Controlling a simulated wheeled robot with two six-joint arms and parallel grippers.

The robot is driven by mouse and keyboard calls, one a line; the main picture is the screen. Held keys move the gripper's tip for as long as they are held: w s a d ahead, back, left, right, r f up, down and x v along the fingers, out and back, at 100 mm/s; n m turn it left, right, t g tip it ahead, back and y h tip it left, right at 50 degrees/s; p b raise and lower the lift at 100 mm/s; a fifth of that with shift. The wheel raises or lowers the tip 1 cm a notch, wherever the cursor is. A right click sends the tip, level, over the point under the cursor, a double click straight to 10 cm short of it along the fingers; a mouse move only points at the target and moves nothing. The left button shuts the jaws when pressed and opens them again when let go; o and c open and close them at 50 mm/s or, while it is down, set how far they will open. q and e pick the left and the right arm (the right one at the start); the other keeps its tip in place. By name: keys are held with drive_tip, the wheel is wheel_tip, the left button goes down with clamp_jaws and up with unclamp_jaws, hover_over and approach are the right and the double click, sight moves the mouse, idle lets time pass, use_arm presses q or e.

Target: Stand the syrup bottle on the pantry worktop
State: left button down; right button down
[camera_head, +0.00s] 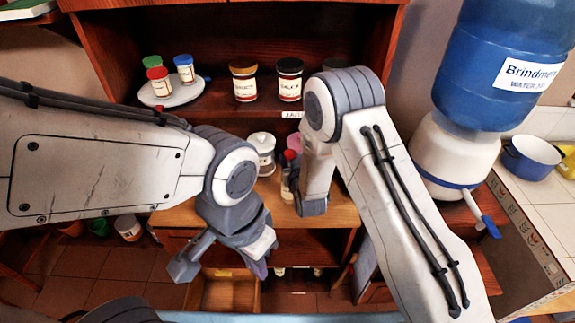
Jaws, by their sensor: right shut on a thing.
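My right gripper (300,194) is low over the wooden pantry worktop (343,208), in the middle of the head view. It is shut on a slim bottle (287,183) with a red cap, which I take to be the syrup bottle. The bottle looks upright; my gripper and forearm hide much of it, and I cannot tell whether its base touches the worktop. My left gripper (222,268) hangs in front of the worktop's front edge, lower left, with its fingers apart and nothing visible between them.
A white-lidded jar (262,154) and a pink-lidded item (294,143) stand behind the bottle. A blue water dispenser (490,60) stands right. The worktop's left part is bare.

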drive_tip(key=shift+w+a+f, duration=0.2)
drive_tip(key=shift+a+f, duration=0.1)
drive_tip(key=shift+a, duration=0.05)
wheel_tip(320, 180, down, 4)
drive_tip(key=shift+r+p, duration=0.1)
drive_tip(key=shift+p, duration=0.75)
drive_tip(key=shift+f, duration=0.2)
drive_tip(key=shift+c, duration=2.1)
unclamp_jaws()
